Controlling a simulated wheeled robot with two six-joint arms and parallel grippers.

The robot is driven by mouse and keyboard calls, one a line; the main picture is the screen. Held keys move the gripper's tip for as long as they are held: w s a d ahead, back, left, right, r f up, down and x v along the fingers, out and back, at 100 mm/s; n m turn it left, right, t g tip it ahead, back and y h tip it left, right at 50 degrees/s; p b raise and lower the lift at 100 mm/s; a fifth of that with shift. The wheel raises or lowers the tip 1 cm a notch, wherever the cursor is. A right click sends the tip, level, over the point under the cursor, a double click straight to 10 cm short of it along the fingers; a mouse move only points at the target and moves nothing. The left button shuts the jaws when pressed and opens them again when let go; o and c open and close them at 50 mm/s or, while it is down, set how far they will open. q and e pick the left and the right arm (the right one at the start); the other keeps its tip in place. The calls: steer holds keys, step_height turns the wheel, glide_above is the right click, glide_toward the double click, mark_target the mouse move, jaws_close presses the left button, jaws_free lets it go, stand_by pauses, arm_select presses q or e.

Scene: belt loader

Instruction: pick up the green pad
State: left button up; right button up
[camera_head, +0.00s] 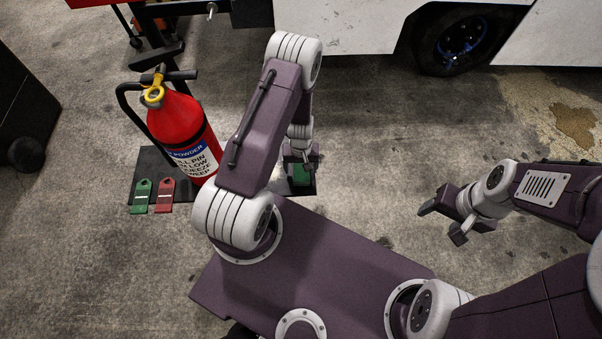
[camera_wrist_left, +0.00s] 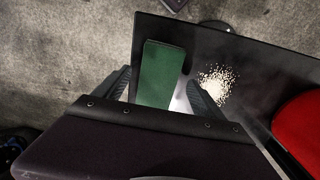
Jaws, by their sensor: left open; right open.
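The green pad (camera_head: 301,178) lies on a dark mat or tray, partly hidden by my left gripper (camera_head: 300,163) in the head view. In the left wrist view the green pad (camera_wrist_left: 163,75) is a plain rectangle near the mat's edge. My left gripper (camera_wrist_left: 159,80) is open, with one finger on each side of the pad in the picture. Gaps show between pad and fingers; its height above the pad cannot be told. My right gripper (camera_head: 443,220) is open and empty over bare floor.
A red fire extinguisher (camera_head: 181,123) stands on the black mat (camera_head: 150,163), left of my left arm. A green tag (camera_head: 142,196) and a red tag (camera_head: 166,195) lie beside it. White granules (camera_wrist_left: 214,82) lie right of the pad. A white vehicle (camera_head: 365,30) is behind.

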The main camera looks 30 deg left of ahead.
arm_select(q)
steer(key=shift+f, duration=0.9)
steer(key=shift+w+d+r, duration=0.1)
steer(key=shift+w+r, duration=0.05)
steer(key=shift+r, duration=0.05)
steer(key=c, duration=1.5)
arm_select(e)
steer(key=shift+w+d+f, duration=0.1)
steer(key=shift+f, duration=0.6)
arm_select(q)
steer(key=shift+o, duration=0.2)
steer(key=shift+r, duration=0.1)
